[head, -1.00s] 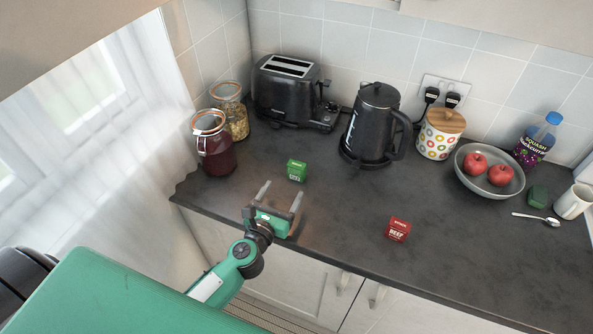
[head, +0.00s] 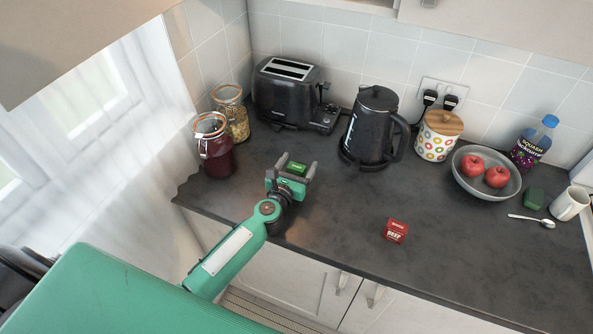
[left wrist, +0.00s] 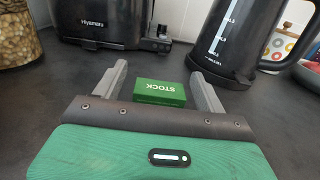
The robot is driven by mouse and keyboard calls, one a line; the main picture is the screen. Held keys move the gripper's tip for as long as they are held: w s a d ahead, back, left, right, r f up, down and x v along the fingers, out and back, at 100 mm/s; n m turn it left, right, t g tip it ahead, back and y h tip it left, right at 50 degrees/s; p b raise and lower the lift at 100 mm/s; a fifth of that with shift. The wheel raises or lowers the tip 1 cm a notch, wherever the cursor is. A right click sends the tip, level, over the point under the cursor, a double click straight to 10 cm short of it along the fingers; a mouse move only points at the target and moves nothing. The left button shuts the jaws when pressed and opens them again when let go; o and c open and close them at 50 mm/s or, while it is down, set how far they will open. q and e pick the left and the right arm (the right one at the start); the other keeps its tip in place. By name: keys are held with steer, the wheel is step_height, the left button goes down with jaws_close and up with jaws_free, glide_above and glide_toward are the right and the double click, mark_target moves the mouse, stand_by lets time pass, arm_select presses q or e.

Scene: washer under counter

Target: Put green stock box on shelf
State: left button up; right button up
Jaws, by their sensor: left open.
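The green stock box (head: 297,168) sits on the dark counter in front of the toaster. In the left wrist view the green stock box (left wrist: 160,92) lies between the two grey fingers, with its "STOCK" label upside down. My left gripper (head: 293,168) is open around the box, one finger on each side. In the left wrist view my left gripper (left wrist: 163,85) shows gaps between its fingers and the box. My right gripper is not in view. No open shelf shows clearly; part of a wall cupboard (head: 500,30) is at the top right.
A red beef box (head: 395,231) lies to the right on the counter. Behind are jars (head: 214,150), a toaster (head: 289,95) and a black kettle (head: 372,125). A fruit bowl (head: 487,190) stands at the right.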

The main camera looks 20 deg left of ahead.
arm_select(q)
steer(key=shift+w, duration=0.5)
steer(key=c, duration=1.2)
steer(key=shift+r, duration=0.1)
